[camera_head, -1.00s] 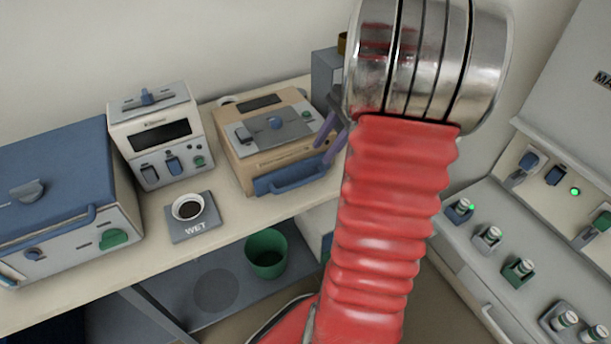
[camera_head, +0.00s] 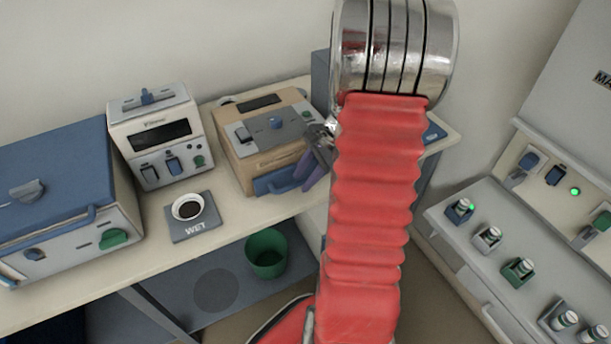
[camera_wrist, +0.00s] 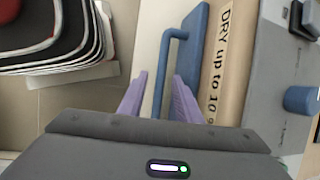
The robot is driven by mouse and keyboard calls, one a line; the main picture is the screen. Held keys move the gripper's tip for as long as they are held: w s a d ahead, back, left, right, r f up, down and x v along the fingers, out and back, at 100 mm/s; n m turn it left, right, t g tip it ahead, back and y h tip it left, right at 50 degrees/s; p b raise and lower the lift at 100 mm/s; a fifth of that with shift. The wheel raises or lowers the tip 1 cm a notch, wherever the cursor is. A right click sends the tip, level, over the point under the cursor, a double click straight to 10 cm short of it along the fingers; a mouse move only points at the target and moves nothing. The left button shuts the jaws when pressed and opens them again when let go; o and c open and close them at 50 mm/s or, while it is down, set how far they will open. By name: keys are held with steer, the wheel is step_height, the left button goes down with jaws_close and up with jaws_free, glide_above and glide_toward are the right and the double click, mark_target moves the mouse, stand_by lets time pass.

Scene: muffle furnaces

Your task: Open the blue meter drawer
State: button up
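The meter is a tan box with a grey top (camera_head: 268,135) on the bench. Its blue drawer (camera_head: 266,184) is low on the front and sits close against the body. In the wrist view the blue drawer front (camera_wrist: 191,45) runs beside the tan wall, with its blue bar handle (camera_wrist: 165,62) standing out from it. My gripper (camera_head: 305,172) is at the right end of the drawer front. Its purple fingers (camera_wrist: 160,76) are apart, one on each side of the handle bar. I cannot tell whether either finger touches the bar.
A white device (camera_head: 160,135) and a blue-topped furnace (camera_head: 55,185) stand left of the meter. A small cup (camera_head: 187,208) sits on the WET pad. A green bin (camera_head: 266,254) is below the bench. A panel with several bottles (camera_head: 490,237) is at right.

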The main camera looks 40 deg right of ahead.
steer(key=shift+c, duration=0.2)
jaws_close()
stand_by(0.5)
